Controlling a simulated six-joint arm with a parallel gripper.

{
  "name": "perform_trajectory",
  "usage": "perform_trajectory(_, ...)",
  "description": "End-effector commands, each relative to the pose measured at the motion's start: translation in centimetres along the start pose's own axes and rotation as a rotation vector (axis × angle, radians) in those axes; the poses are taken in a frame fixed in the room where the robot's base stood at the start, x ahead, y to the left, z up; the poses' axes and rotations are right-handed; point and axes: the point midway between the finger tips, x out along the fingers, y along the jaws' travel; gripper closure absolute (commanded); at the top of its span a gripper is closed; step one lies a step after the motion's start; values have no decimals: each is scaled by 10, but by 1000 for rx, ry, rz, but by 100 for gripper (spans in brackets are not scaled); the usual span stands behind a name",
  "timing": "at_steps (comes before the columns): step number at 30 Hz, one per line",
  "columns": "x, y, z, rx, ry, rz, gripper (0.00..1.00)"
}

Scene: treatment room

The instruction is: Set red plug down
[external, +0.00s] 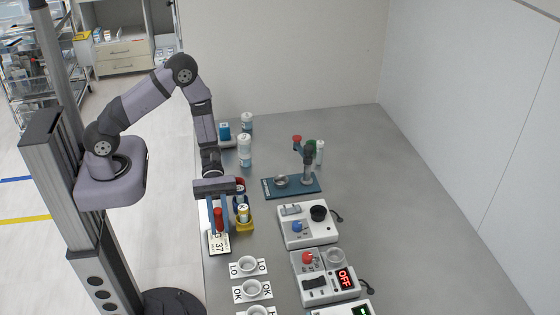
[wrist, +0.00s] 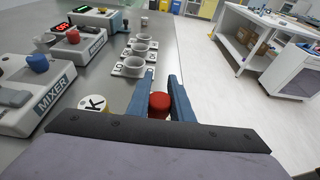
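The red plug (external: 219,219) is upright between the two blue fingers of my gripper (external: 218,226). In the wrist view, the rounded red top of the plug (wrist: 159,105) fills the gap between the fingertips (wrist: 160,92), with a finger against each side. My gripper points down and is shut on the plug.
Several white cups on LO and OK cards, including one cup (external: 248,264), line the front. Mixers (external: 308,232) and a blue-based stand (external: 306,185) are farther right. The table's right side is clear.

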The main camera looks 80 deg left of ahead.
Motion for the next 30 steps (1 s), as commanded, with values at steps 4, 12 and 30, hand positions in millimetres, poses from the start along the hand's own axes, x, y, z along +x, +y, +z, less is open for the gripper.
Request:
perform_trajectory(4,0,0,0,0,0,0,100)
perform_trajectory(12,0,0,1,0,0,0,100)
perform_trajectory(30,-15,1,49,5,1,2,100)
